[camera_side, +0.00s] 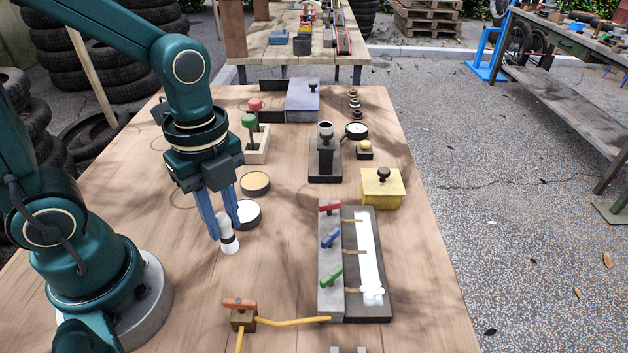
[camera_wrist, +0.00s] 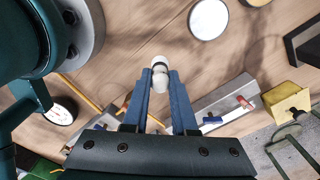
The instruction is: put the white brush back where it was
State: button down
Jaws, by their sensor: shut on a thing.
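The white brush (camera_side: 229,240) is held upright between the blue fingers of my gripper (camera_side: 225,224), its lower end at or just above the wooden table (camera_side: 185,290). I cannot tell whether it touches. In the wrist view the white brush (camera_wrist: 159,78) sits between the fingertips of my gripper (camera_wrist: 160,80). A white-topped round tin (camera_side: 248,213) stands just behind and right of the brush, and a yellow-topped round tin (camera_side: 255,183) is farther back. A pale block (camera_side: 258,153) behind them carries a green-knobbed piece (camera_side: 249,121) and a red-knobbed piece (camera_side: 254,105).
A grey manifold (camera_side: 331,285) with red, blue and green levers lies to the right. A red-handled valve (camera_side: 240,306) with yellow hoses is in front. A yellow box (camera_side: 382,188), a black stand (camera_side: 324,160) and a blue-grey case (camera_side: 302,97) stand farther back.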

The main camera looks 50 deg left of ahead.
aim_at(227, 235)
jog(key=shift+f, duration=1.8)
jog(key=c, duration=0.7)
grip_release()
jog(key=shift+f, duration=0.15)
